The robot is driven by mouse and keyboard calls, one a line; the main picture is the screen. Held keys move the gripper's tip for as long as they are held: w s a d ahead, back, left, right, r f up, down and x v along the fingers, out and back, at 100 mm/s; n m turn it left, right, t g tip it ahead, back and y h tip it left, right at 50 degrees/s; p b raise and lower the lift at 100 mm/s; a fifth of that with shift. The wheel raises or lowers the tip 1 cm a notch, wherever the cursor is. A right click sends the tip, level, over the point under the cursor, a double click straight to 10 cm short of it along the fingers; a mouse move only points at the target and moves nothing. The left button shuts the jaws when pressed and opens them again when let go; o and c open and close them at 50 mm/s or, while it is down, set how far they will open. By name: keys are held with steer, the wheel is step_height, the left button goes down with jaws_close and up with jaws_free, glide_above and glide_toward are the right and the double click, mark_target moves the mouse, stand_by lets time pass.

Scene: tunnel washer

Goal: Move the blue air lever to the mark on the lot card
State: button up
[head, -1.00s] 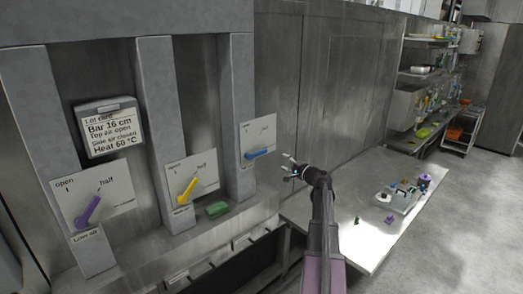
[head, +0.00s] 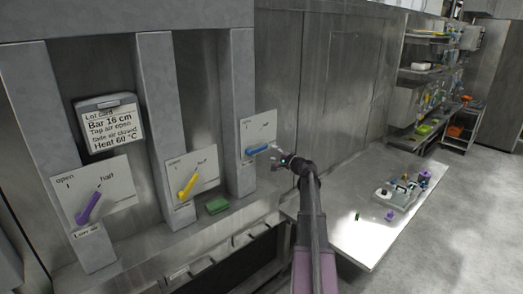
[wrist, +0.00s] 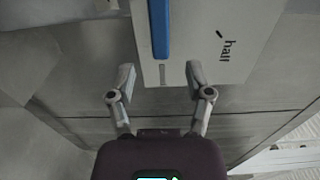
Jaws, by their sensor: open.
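The blue air lever (head: 257,149) lies roughly level across its white plate (head: 262,128) on the right pillar, below the "half" print. In the wrist view the blue lever (wrist: 159,30) runs down from the top edge, between and ahead of my fingertips. My gripper (head: 276,158) is open just right of the lever's end; in the wrist view the gripper (wrist: 160,78) has its fingers spread either side of the lever's line, touching nothing that I can see. The lot card (head: 108,122) hangs at the left and reads "Bar 16 cm, Top air open, Side air closed, Heat 60 °C".
A yellow lever (head: 188,186) and a purple lever (head: 89,207) sit on plates on the other pillars. A green block (head: 218,205) lies on the ledge. A table (head: 362,236) with small parts stands at the right.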

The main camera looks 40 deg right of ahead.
mark_target(263, 149)
steer(key=shift+w+a, duration=0.15)
steer(key=shift+w, duration=1.65)
steer(key=shift+w+a, duration=0.15)
steer(key=shift+w, duration=1.6)
jaws_close()
steer(key=shift+a, duration=0.15)
steer(key=shift+w+a+r, duration=0.1)
